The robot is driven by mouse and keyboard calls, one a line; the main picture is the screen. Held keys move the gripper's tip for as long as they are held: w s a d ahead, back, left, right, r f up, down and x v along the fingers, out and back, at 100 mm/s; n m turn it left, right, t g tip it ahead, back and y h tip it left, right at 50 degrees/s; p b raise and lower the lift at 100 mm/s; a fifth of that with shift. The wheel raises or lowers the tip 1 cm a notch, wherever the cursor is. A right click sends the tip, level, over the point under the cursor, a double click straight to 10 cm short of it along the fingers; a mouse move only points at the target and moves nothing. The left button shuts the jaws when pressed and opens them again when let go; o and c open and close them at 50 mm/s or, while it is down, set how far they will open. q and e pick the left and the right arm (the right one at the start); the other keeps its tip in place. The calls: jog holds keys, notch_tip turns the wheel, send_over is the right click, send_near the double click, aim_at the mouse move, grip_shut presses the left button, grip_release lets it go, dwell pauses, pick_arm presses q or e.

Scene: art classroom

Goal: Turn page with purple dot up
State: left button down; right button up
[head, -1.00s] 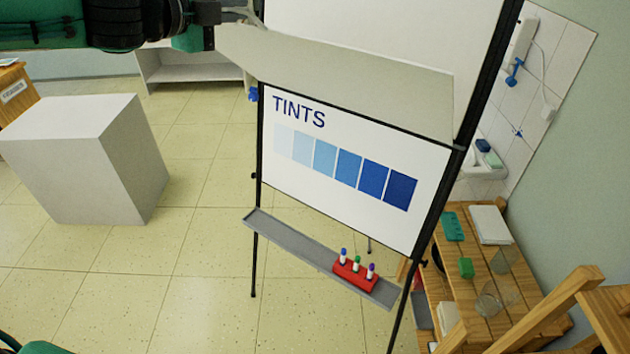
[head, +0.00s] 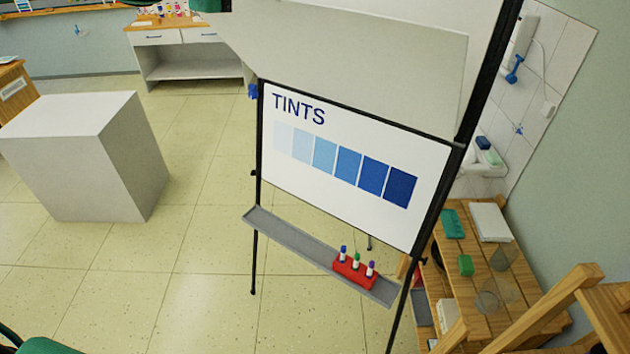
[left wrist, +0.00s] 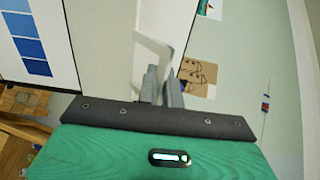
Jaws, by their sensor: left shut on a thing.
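A flip chart on a black-framed easel shows a page titled TINTS (head: 345,165) with a row of blue squares from pale to dark. Above it, a lifted blank page (head: 350,65) hangs folded up across the chart, its lower edge off the TINTS page. My left gripper (left wrist: 160,85) is shut on the edge of the lifted page (left wrist: 105,50) in the left wrist view; in the head view its fingers are out of frame, past the top. No purple dot shows in these frames. My right gripper is not in view.
The easel's grey tray (head: 290,238) holds a red block with several markers (head: 355,270). A white plinth (head: 75,155) stands at left, a low cabinet (head: 190,50) behind. The floor between plinth and easel is clear.

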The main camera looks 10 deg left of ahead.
pick_arm(q)
jog(key=shift+r, duration=0.1)
jog(key=w+d+r, duration=0.3)
jog(key=w+r, duration=0.2)
jog(key=w, duration=0.2)
jog(key=shift+w, duration=0.25)
dwell(0.4)
jog(key=w+d+r, duration=0.3)
jog(key=w, duration=0.5)
jog(key=shift+w, duration=0.15)
dwell(0.6)
jog(key=shift+d, duration=0.1)
jog(key=shift+r, duration=0.2)
